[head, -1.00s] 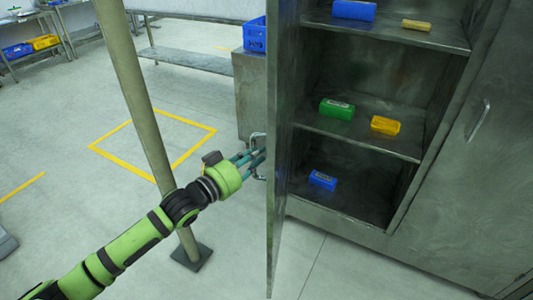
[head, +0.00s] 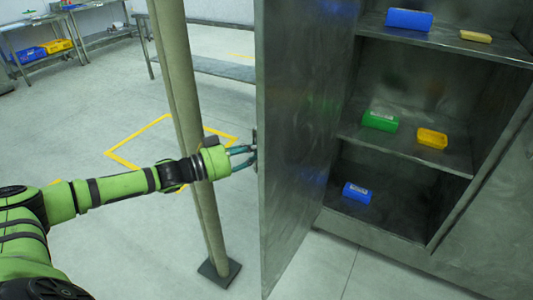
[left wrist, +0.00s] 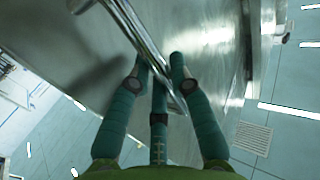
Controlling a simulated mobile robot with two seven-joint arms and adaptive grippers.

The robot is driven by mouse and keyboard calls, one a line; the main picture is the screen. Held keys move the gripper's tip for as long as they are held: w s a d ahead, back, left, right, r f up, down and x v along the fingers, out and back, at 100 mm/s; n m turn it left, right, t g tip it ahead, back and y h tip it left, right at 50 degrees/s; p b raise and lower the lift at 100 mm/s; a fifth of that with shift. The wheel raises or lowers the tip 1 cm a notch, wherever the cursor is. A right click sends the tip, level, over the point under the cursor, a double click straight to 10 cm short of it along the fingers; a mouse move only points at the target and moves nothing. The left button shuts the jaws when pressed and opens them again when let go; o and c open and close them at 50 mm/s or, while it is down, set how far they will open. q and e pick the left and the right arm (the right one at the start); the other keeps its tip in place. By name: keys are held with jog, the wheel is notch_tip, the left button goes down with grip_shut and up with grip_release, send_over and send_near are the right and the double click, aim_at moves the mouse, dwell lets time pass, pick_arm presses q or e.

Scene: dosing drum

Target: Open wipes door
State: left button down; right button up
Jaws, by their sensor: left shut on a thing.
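The metal cabinet door (head: 303,140) stands swung out from the cabinet, with the shelves behind it open to view. My left gripper (head: 248,156) is at the outer face of the door, at its handle. In the left wrist view the handle (left wrist: 142,40) is a shiny bar that runs between the teal fingers of my left gripper (left wrist: 160,80), which are closed around it. The door's outer face (left wrist: 205,35) fills the upper part of that view. In the head view the handle is mostly hidden behind the fingers and door edge. My right gripper is not in view.
A post (head: 190,130) stands on the floor close to my left arm.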

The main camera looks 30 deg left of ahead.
pick_arm(q)
jog(key=shift+a, duration=0.15)
jog(key=c, duration=1.1)
grip_release()
jog(key=v, duration=1.2)
